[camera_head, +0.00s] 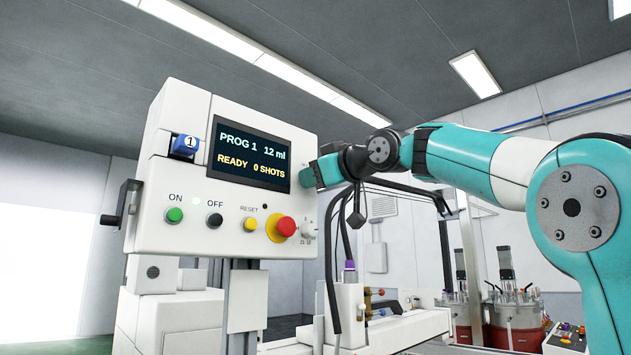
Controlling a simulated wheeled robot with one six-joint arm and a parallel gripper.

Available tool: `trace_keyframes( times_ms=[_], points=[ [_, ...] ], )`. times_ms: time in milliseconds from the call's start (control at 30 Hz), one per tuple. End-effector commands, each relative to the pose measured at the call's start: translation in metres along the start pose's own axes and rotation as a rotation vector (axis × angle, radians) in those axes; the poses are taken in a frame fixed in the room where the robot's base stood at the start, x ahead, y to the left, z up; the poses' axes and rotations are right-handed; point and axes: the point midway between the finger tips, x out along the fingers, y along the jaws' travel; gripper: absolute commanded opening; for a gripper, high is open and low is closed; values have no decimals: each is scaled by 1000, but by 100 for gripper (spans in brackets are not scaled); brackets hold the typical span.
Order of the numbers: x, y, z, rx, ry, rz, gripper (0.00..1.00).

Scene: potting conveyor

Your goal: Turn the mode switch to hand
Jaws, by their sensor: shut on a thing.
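No label reading "hand" can be made out, so I cannot tell which control is the mode switch. My arm reaches in from the right, its teal end beside the screen's right edge, above the grey knob. My gripper's fingers cannot be made out, nor what they touch.
The panel carries a green button (175,215), a black button (215,220), a yellow reset button (250,224) and a red mushroom button (283,228). A blue tag (185,146) marked 1 and a black crank handle (122,208) are at its left. Metal pots (513,318) stand behind right.

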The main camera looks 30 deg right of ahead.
Motion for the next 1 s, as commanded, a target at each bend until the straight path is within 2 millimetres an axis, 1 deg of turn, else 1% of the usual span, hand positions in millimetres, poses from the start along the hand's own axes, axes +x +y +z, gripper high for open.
trace_keyframes(
  times_ms=[33,400,600,800,1000],
  points=[
    [0,-1,3,-34,0,0,4],
    [0,-1,3,-346,-1,1,4],
    [0,-1,2,-485,-2,0,4],
    [0,0,2,-579,-1,0,4],
    [0,0,1,-627,-2,0,4]
  ],
)
